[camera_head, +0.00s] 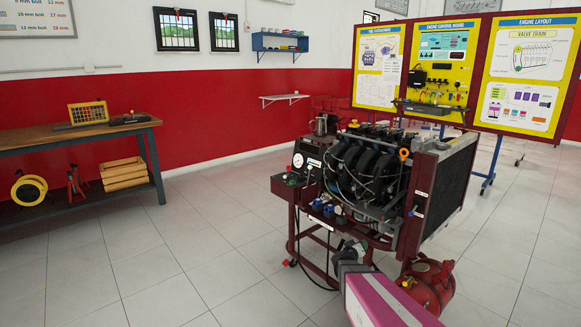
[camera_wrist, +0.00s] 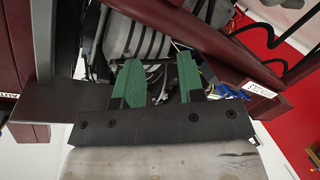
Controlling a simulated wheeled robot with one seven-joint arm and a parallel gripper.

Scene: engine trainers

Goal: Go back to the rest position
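My gripper (camera_wrist: 158,78) shows in the wrist view with two green fingers apart and nothing clearly held between them. Its fingertips point at the engine trainer's red frame, black hoses and wiring, but I cannot tell whether they touch it. In the head view the engine trainer (camera_head: 365,175) stands on a dark red frame at centre right. My pink and white arm link (camera_head: 385,300) reaches up from the bottom edge toward the trainer's lower front. My gripper's fingers are not clear in that view.
A red tank (camera_head: 428,285) sits close to the right of my arm. A wooden workbench (camera_head: 75,135) stands at the left, with wooden crates (camera_head: 124,172) on its lower shelf. Yellow training boards (camera_head: 445,65) stand behind the trainer. The tiled floor (camera_head: 190,240) between bench and trainer is clear.

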